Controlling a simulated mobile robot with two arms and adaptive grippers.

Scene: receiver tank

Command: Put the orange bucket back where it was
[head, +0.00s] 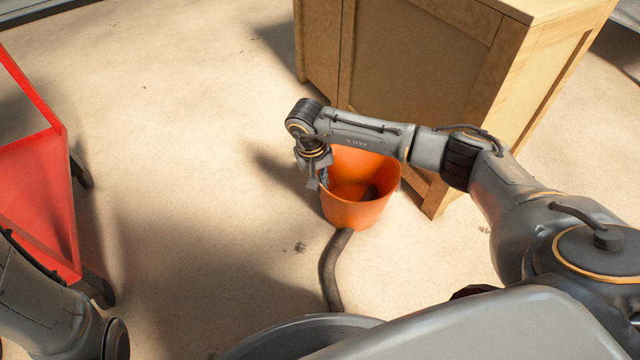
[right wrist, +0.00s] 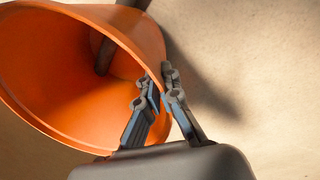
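The orange bucket (head: 362,210) stands by the wooden cabinet in the head view, its open mouth facing up toward the camera. In the right wrist view the bucket (right wrist: 50,75) fills the upper left. My right gripper (head: 322,182) is at the bucket's left rim. In the right wrist view its fingers (right wrist: 161,92) are closed about the rim, one inside the wall and one outside. I cannot tell whether the bucket's base touches the floor. My left arm shows at the lower left of the head view, but its gripper is out of frame.
A dark hose (head: 332,270) runs along the floor to the bucket, and a dark piece also shows inside it. The wooden cabinet (head: 420,60) stands close behind. A red cart (head: 35,190) is at the left. The floor between cart and bucket is clear.

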